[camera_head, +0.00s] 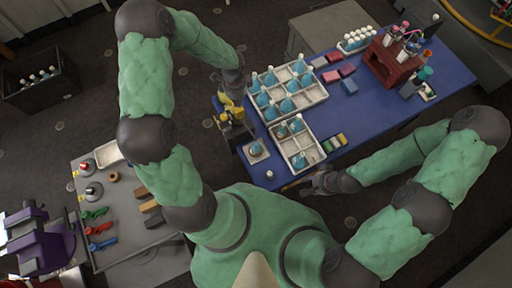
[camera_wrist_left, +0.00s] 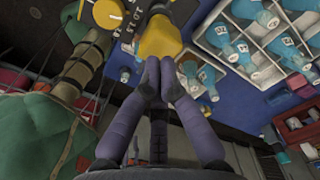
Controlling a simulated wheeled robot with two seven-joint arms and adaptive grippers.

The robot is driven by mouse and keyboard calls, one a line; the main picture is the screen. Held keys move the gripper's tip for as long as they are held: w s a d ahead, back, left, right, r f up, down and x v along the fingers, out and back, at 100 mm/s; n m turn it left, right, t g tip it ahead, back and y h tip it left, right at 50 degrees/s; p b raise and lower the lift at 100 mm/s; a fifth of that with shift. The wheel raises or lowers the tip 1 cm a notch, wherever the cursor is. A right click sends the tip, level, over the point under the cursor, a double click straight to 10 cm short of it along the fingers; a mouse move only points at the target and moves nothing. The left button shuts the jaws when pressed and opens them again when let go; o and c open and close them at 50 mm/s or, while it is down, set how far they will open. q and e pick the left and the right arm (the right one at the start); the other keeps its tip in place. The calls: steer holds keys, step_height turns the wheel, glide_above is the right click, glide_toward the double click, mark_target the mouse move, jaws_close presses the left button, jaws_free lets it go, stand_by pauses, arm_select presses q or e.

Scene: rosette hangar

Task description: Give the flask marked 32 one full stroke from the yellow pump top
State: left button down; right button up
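The yellow pump top (camera_head: 226,99) sits at the left edge of the blue table, over a dark and yellow body. It also shows in the left wrist view (camera_wrist_left: 160,38). My left gripper (camera_wrist_left: 157,68) has its fingertips together right at the yellow top, seemingly touching it; its hand (camera_head: 233,82) is above the pump in the head view. Several blue flasks with white labels (camera_wrist_left: 219,34) stand in white trays. One flask (camera_head: 256,149) stands alone on a pale square near the pump. I cannot read which is marked 32. My right gripper (camera_head: 318,183) is by the table's front edge, its fingers unclear.
A larger divided tray (camera_head: 268,116) and a smaller one (camera_head: 289,163) hold flasks. A red rack (camera_head: 393,62), coloured blocks (camera_head: 332,76) and a white vial rack (camera_head: 345,49) are further right. A grey side table (camera_head: 120,222) with tools stands left. The blue table's middle (camera_head: 350,110) is clear.

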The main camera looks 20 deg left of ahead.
arm_select(q)
steer(key=shift+f+b, duration=1.15)
steer(key=shift+f, duration=0.3)
steer(key=shift+f+b, duration=0.3)
steer(key=shift+f, duration=0.35)
steer(key=shift+r, duration=0.1)
step_height(320, 180, up, 11)
steer(key=p, duration=0.7)
steer(key=shift+f+p, duration=0.2)
steer(key=shift+p, duration=0.15)
stand_by(0.7)
stand_by(1.9)
